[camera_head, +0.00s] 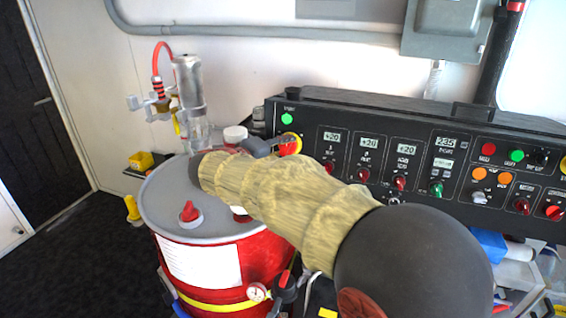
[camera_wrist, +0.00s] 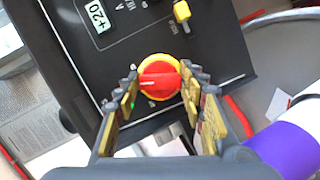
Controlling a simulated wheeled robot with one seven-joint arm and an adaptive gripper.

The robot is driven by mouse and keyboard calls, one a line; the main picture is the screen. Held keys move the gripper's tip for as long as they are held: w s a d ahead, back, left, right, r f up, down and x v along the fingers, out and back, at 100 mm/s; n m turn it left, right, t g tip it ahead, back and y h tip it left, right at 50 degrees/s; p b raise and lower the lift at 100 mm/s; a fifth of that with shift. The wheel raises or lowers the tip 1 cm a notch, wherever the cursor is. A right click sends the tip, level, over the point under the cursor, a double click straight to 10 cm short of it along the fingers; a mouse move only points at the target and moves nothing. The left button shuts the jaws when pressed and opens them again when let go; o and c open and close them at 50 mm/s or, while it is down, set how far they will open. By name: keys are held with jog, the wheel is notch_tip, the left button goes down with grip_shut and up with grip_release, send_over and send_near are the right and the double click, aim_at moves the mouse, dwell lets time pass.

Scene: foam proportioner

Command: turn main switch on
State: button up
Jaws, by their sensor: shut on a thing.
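The main switch is a red rotary knob on a yellow round plate (camera_wrist: 158,77), at the edge of the black control panel in the wrist view. Its white mark lies roughly level in that picture, toward the left. My gripper (camera_wrist: 160,88) has one finger on each side of the red knob and is shut on it. In the head view the switch (camera_head: 291,143) shows at the panel's left end, with my gripper (camera_head: 283,146) at it. My arm's tan sleeve crosses in front and hides part of the panel's lower left. The fingers partly cover the yellow plate's sides.
The control panel (camera_head: 345,140) carries displays, knobs and lamps; a green lamp (camera_head: 287,119) shows above the switch. Dark floor is free at left.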

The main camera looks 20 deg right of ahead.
jog(key=shift+f+m+y+b, duration=0.1)
jog(key=shift+m+y+b, duration=0.6)
jog(key=shift+m, duration=1.2)
jog(key=o, duration=1.2)
jog(key=shift+c, duration=0.2)
jog(key=v, duration=1.2)
jog(key=shift+f, duration=0.15)
